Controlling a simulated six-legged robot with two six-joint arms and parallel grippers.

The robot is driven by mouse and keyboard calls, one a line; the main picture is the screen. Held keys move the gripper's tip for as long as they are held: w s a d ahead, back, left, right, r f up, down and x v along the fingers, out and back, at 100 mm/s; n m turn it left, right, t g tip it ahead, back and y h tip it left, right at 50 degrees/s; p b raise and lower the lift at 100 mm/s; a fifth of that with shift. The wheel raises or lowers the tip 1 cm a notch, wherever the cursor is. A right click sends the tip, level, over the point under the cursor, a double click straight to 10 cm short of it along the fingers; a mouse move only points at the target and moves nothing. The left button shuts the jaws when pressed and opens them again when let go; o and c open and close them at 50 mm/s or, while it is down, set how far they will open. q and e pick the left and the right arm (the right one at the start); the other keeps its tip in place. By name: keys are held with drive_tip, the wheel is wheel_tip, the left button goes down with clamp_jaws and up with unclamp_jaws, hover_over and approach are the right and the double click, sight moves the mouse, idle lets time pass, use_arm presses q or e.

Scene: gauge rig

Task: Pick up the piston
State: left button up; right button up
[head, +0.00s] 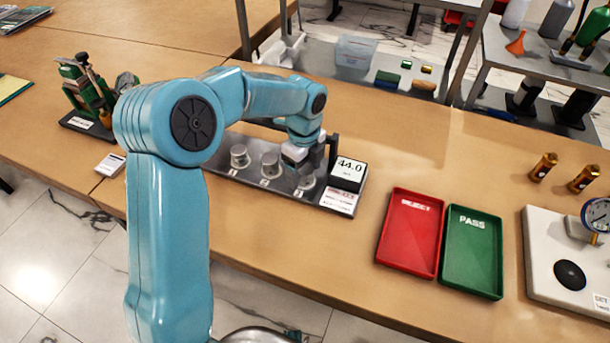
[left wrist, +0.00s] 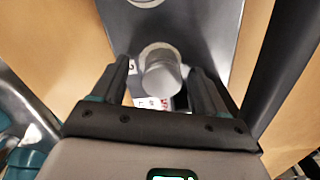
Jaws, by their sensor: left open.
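In the left wrist view, a piston (left wrist: 162,78) shows between the two dark fingers of my left gripper (left wrist: 162,70). The fingers are apart, with a gap on each side of the piston. My right gripper is not in view.
A display (head: 349,172) reading 44.0 stands at the plate's right end. Further right are a red REJECT tray (head: 410,235), a green PASS tray (head: 472,255) and a white gauge base (head: 545,255). A green device (head: 85,95) stands left. The trays are empty.

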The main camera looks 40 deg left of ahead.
use_arm(q)
drive_tip(key=shift+w+a+f, duration=0.1)
drive_tip(key=shift+w+f, duration=0.1)
drive_tip(key=shift+f, duration=0.25)
drive_tip(key=shift+s+r, duration=0.1)
drive_tip(key=c, duration=1.2)
